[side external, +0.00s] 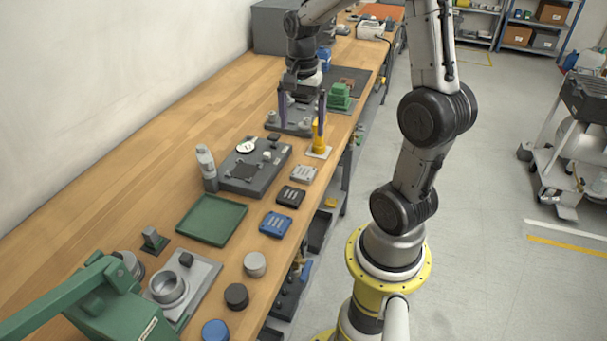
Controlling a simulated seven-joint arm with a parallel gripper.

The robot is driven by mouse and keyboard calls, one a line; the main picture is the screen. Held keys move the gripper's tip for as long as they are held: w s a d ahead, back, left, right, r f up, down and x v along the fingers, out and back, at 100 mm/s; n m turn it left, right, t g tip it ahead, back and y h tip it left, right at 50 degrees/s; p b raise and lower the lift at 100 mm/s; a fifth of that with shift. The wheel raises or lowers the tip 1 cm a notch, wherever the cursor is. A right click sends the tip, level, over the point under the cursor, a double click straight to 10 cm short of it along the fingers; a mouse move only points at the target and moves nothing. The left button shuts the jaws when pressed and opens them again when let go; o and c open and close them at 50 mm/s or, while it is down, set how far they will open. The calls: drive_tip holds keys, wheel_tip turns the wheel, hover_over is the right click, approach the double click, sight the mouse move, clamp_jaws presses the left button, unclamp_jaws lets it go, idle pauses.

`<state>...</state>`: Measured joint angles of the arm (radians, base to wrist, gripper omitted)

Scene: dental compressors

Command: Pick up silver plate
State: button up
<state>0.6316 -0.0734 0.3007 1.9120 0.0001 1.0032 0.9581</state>
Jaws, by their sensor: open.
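The silver plate (303,174) is a small light-grey rectangular block with marks on its top. It lies flat near the table's right edge, in a row with a black plate (290,196) and a blue plate (275,224). My gripper (301,112) points down with its two purple fingers spread apart. It is farther along the table than the silver plate, over a dark grey fixture (287,127). Nothing is seen between the fingers, and they look apart from the silver plate.
A yellow post (319,142) on a pale base stands just beyond the silver plate. A dark grey fixture plate (254,170) lies left of it, with a grey cylinder (206,168) nearby. A green tray (211,220) sits nearer. Bare wood lies along the left.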

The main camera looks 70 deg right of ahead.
hover_over(303, 172)
drive_tip(key=f, duration=0.7)
drive_tip(key=shift+w+d+f, duration=0.15)
drive_tip(key=shift+d+f, duration=0.05)
drive_tip(key=shift+f, duration=0.2)
drive_tip(key=shift+s+a+f, duration=0.1)
drive_tip(key=shift+s+f, duration=0.05)
drive_tip(key=shift+f, duration=1.25)
drive_tip(key=shift+s+a+f, duration=0.1)
drive_tip(key=shift+f, duration=1.25)
drive_tip(key=c, duration=1.5)
drive_tip(key=shift+r, duration=0.1)
